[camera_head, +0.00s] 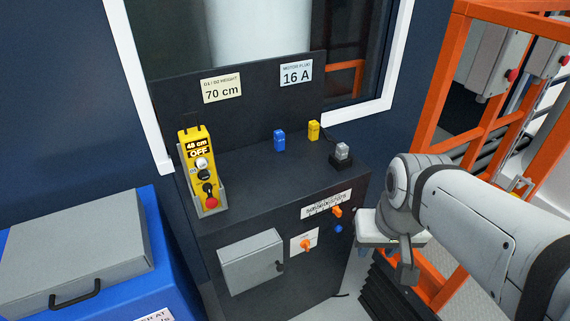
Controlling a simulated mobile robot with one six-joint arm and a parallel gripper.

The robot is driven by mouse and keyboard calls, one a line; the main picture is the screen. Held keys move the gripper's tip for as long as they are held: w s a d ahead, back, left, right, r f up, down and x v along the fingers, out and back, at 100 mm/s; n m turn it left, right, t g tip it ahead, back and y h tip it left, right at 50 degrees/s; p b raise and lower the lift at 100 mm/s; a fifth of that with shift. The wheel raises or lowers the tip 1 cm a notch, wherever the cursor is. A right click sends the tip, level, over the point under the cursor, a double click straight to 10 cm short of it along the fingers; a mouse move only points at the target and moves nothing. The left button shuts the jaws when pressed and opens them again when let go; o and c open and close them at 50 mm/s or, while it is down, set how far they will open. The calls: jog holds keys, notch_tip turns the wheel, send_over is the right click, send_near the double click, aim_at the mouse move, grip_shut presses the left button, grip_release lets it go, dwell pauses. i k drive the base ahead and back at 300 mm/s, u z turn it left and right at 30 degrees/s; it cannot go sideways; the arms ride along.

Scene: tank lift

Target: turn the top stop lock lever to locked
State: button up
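A dark control cabinet (245,226) stands in the middle of the view. A small orange lever (337,212) is on its front, at the right end of a white label (322,204) whose print is too small to read. A second orange lever or knob (306,245) sits on a white plate lower left of it. I cannot tell for certain which is the top stop lock lever, or its position. My arm comes in from the right. My gripper (398,250) is beside the cabinet's right edge, apart from both levers in the picture. Its fingers are not clear enough to judge.
A yellow control pendant (199,165) reads 48 cm and OFF. Blue (280,140) and yellow (314,130) blocks and a grey device (341,155) stand on the cabinet top. A grey case (75,250) lies at left. Orange railing (440,90) bounds the right.

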aim_at(305, 243)
jog(key=z, duration=0.6)
jog(key=k, duration=1.2)
jog(key=u, duration=0.5)
jog(key=i, duration=0.95)
jog(key=u, duration=0.05)
